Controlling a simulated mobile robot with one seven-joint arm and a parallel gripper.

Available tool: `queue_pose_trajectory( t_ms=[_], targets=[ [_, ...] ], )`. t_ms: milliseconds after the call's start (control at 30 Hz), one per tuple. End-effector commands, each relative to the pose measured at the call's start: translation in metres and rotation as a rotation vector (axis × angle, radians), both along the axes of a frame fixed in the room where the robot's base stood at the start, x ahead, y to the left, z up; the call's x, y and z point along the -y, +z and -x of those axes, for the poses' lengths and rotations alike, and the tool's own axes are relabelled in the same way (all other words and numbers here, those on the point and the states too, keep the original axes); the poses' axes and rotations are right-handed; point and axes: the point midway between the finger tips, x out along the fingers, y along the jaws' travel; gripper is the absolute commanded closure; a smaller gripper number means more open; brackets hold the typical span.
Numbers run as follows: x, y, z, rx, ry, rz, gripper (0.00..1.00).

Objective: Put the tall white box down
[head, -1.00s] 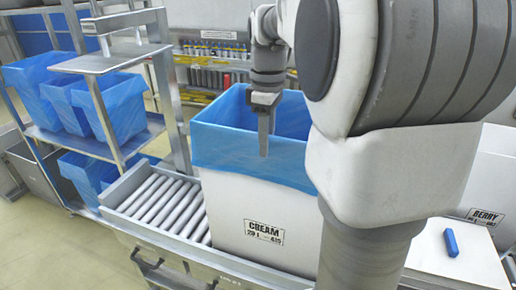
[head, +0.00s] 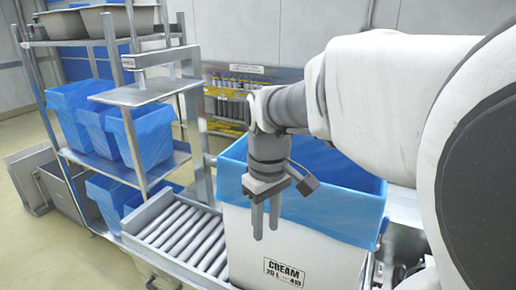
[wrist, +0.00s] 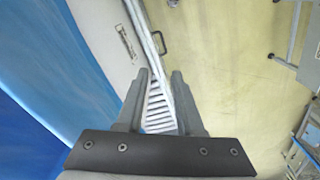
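The tall white box (head: 300,255) stands upright at the right end of the roller conveyor, with a blue liner (head: 325,205) folded over its rim and a CREAM label on its front. Its base is cut off by the head view. In the wrist view the liner (wrist: 45,80) fills the left and the white box wall (wrist: 105,25) shows at the top. My gripper (head: 266,228) points down in front of the box's near left side. Its two fingers are apart with nothing between them, which the wrist view (wrist: 160,85) also shows. My arm covers the space right of the box.
The roller conveyor (head: 180,240) has bare rollers left of the box. A metal rack (head: 170,158) with several blue-lined bins (head: 142,135) stands at the left. A shelf of bottles (head: 233,85) is behind. Open floor (wrist: 215,60) shows in the wrist view.

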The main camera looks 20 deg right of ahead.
Motion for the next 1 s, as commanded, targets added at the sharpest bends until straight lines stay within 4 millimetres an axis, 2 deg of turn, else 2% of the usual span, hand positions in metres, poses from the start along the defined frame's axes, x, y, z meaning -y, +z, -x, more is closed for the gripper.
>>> queue_pose_trajectory(
  t_ms=[33, 200, 400, 1000],
  targets=[
    [-0.015, 0.074, 0.035, 0.298, -0.031, 0.028, 0.64],
    [-0.036, 0.045, 0.066, 0.401, -0.181, -0.023, 0.64],
    [-0.045, 0.024, 0.084, 0.460, -0.285, -0.068, 0.64],
    [-0.046, 0.021, 0.086, 0.465, -0.298, -0.079, 0.64]
  ],
)
